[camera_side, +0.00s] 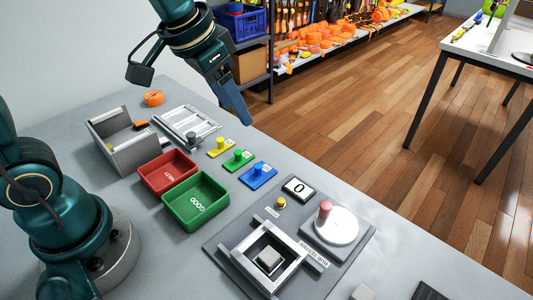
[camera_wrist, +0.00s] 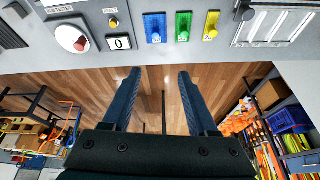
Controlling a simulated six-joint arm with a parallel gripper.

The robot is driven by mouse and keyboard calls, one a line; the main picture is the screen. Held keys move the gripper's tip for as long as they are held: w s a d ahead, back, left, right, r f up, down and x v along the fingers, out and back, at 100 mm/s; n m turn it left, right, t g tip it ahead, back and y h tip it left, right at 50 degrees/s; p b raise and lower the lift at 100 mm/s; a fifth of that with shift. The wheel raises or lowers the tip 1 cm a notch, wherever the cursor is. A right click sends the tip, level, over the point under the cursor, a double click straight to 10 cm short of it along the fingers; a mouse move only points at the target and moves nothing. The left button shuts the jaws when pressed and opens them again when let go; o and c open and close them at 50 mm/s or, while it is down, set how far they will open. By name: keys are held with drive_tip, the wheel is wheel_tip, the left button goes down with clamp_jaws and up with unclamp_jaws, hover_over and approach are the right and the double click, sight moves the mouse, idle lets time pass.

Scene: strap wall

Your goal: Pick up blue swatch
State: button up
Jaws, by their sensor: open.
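The blue swatch (camera_side: 258,176) is a flat plate with a blue knob and a white label, lying on the grey table in a row with the green swatch (camera_side: 238,160) and yellow swatch (camera_side: 221,147). The wrist view also shows the blue swatch (camera_wrist: 154,28) at the top, left of the green one (camera_wrist: 183,27) and the yellow one (camera_wrist: 211,26). My gripper (camera_wrist: 160,73) is open and empty. In the side view my gripper (camera_side: 241,112) hangs above and behind the row, near the table's far edge, apart from the swatches.
A red tray (camera_side: 167,172) and a green tray (camera_side: 194,202) sit in front of the row. The tester plate (camera_side: 222,238), with a clamp frame and a round dial, lies to the right. A metal rack (camera_side: 186,125) and open box (camera_side: 122,140) stand left.

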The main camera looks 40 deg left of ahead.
drive_tip(key=g, duration=0.2)
hover_over(258, 166)
drive_tip(key=f, duration=0.6)
drive_tip(key=shift+s+a+f, duration=0.15)
drive_tip(key=shift+a+f, duration=0.05)
drive_tip(key=shift+a, duration=0.05)
wheel_tip(258, 166, down, 4)
drive_tip(key=shift+s+d+r+g, duration=0.1)
drive_tip(key=shift+g, duration=0.5)
drive_tip(key=shift+w+d+f, duration=0.1)
drive_tip(key=shift+f, duration=1.25)
drive_tip(key=shift+w+f, duration=0.1)
drive_tip(key=shift+f, duration=1.2)
clamp_jaws()
